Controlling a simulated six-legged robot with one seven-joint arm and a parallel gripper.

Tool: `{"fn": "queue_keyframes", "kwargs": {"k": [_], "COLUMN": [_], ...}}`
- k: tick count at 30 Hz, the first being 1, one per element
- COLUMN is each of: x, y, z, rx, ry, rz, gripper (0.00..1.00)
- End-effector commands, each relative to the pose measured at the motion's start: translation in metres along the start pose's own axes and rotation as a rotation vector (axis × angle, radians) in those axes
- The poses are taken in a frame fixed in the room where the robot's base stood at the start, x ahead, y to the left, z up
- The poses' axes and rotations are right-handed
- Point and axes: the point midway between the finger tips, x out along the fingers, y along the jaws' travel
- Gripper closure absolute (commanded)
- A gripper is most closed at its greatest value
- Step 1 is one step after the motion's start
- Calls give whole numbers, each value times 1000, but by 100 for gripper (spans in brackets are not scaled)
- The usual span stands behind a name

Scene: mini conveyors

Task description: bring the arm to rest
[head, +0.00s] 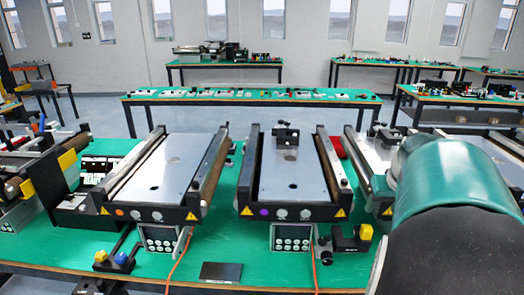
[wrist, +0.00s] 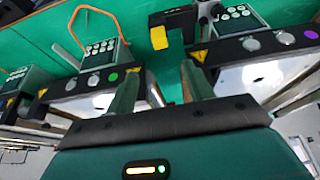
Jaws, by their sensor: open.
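My gripper (wrist: 160,78) shows in the wrist view with its two fingers spread apart and nothing between them. It is over the gap between a conveyor with a green dot (wrist: 75,85) and a conveyor with a purple dot (wrist: 265,65). In the head view my teal and black arm reaches in from the lower right. It covers part of the right conveyor (head: 372,155), and the gripper itself is hidden there.
The purple-dot conveyor (head: 290,175) and an orange-dot conveyor (head: 170,165) stand on the green table (head: 225,235). A yellow-topped black block (head: 350,242) is close to my arm. A flat black plate (head: 220,272) lies near the front edge. More tables (head: 250,97) stand behind.

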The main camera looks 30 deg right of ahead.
Motion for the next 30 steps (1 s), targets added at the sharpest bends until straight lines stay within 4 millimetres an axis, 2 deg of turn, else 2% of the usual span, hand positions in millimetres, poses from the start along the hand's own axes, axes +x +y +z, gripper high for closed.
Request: {"fn": "queue_keyframes", "kwargs": {"k": [4, 7, 11, 14, 18, 21, 27, 30], "x": [0, -3, -12, -22, -37, -46, -63, -70], "y": [-2, -17, -66, -116, -179, -217, -276, -297], "z": [0, 0, 5, 17, 44, 68, 126, 157], "rx": [-2, -19, -74, -132, -208, -261, -363, -411], "ry": [0, 2, 7, 14, 27, 38, 65, 78], "rz": [0, -4, -18, -35, -62, -84, -139, -171], "gripper": [48, 48, 48, 48, 48, 48, 48, 48]}}
